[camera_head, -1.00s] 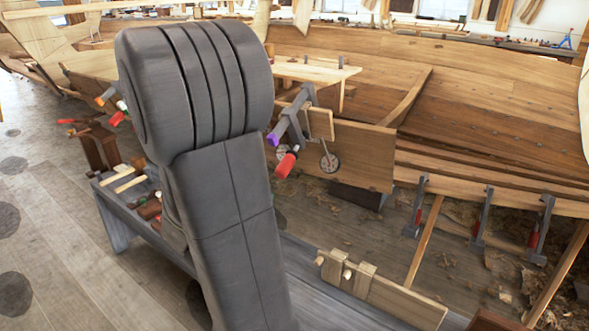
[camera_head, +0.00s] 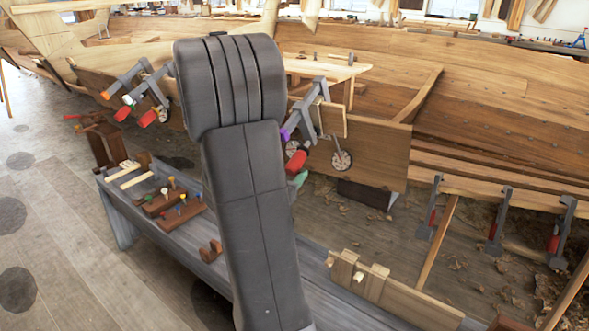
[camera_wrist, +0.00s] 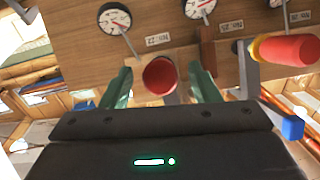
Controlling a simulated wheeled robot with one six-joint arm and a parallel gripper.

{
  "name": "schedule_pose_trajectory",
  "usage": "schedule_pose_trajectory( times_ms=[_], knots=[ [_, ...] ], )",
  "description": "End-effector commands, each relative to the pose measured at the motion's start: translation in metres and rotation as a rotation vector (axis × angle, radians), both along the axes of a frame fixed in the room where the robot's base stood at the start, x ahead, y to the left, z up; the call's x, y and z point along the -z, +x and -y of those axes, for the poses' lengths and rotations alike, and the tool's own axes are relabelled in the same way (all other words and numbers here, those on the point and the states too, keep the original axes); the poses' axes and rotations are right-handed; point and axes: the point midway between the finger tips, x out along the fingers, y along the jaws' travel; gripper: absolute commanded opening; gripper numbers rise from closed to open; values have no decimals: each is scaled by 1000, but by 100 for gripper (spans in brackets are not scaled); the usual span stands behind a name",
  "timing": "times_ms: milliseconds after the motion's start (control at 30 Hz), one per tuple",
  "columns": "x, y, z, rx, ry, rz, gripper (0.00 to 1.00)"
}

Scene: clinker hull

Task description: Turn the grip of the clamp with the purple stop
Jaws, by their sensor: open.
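The clamp with the purple stop (camera_head: 285,133) is fixed on a wooden board right of my arm in the head view. Its red grip (camera_head: 296,160) points down toward me. A green fingertip of my gripper (camera_head: 299,180) shows just below that grip; the rest is hidden behind my arm. In the wrist view, my gripper (camera_wrist: 161,70) is open, with one green finger on each side of a round red grip end (camera_wrist: 160,76). Gaps show on both sides. The purple stop is not visible there, but the head view suggests this is its clamp's grip.
A neighbouring red grip with a yellow collar (camera_wrist: 288,50) and a blue stop (camera_wrist: 292,127) lie right in the wrist view. Round dials (camera_wrist: 114,19) are on the board. Other clamps (camera_head: 140,88) stand left of my arm. A bench (camera_head: 130,207) with wooden blocks lies below.

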Motion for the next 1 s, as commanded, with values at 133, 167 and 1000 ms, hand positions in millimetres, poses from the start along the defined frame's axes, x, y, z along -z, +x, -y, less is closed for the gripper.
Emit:
schedule_pose_trajectory(
  times_ms=[133,167,1000],
  knots=[
    [0,18,10,2,1,0,56],
    [0,20,11,2,1,0,56],
    [0,27,14,-4,6,4,11]
  ],
)
